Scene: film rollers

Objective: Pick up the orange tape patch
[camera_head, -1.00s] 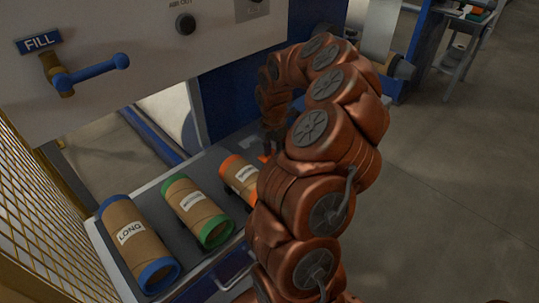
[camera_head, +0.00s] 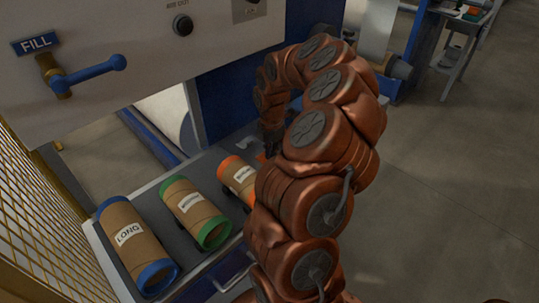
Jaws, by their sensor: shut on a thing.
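The orange tape patch (camera_head: 261,157) shows as a small bit of orange at the tips of my gripper (camera_head: 266,150), to the right of the orange-ended roll. My gripper points down over the grey tray top and is shut on the patch. It is small and dark in this view, and my arm hides part of the area around it. I cannot tell whether the patch still touches the surface.
Cardboard rolls with blue (camera_head: 137,245), green (camera_head: 196,213) and orange (camera_head: 238,178) ends lie on the grey tray (camera_head: 163,210). A blue-handled FILL valve (camera_head: 88,75) juts from the panel above. A yellow mesh guard (camera_head: 40,215) stands at left. Open floor lies at right.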

